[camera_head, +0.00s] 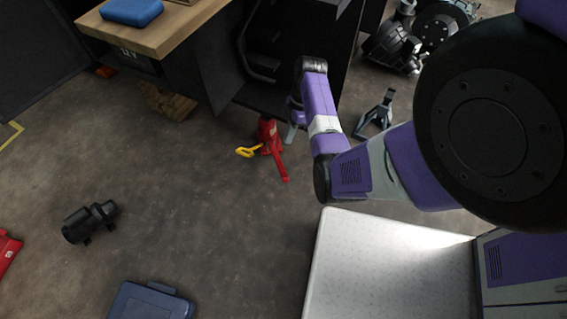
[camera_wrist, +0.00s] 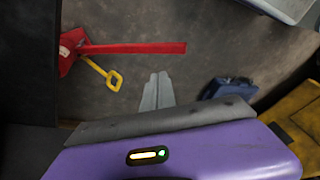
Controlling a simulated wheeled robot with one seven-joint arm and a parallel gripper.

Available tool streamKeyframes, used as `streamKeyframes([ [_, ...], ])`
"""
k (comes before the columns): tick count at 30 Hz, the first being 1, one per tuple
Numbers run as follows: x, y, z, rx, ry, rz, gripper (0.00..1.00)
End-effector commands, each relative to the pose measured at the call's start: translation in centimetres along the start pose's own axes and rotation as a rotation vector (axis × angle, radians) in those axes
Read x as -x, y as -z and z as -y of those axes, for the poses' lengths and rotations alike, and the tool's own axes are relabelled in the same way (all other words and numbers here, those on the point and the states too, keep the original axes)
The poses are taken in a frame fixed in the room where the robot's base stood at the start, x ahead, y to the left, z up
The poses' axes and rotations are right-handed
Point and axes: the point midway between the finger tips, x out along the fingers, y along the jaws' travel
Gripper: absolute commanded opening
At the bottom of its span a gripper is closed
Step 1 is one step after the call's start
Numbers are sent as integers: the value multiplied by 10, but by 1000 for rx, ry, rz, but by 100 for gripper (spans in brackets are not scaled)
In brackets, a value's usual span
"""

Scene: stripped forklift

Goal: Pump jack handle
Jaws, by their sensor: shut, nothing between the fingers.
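A red jack (camera_head: 267,130) stands on the floor by the dark forklift body in the head view. A straight red bar, the jack handle (camera_head: 281,166), sticks out from it toward the front right. A yellow piece with a loop end (camera_head: 246,152) sticks out to the left. In the wrist view the jack (camera_wrist: 70,50) is at upper left, with its red handle (camera_wrist: 140,47) running right and the yellow loop (camera_wrist: 114,80) below. My gripper (camera_wrist: 158,76) is shut and empty, apart from the handle in that picture. In the head view my gripper (camera_head: 290,135) shows beside the jack, partly hidden by my arm.
The forklift body (camera_head: 225,65) rises behind the jack. A grey stand (camera_head: 376,118) and dark machine parts (camera_head: 400,45) are at upper right. A black device (camera_head: 91,221) and a blue case (camera_head: 152,301) lie at lower left.

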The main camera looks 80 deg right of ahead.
Motion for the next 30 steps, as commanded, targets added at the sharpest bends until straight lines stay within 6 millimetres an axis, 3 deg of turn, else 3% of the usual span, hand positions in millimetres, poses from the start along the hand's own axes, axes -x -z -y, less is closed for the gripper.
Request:
streamKeyframes([
  [5,12,0,-2,19,31,-18,0],
  [17,8,0,-1,20,33,-19,0],
  [23,-19,0,0,20,36,-18,0],
  [30,-67,1,2,20,36,-19,0],
])
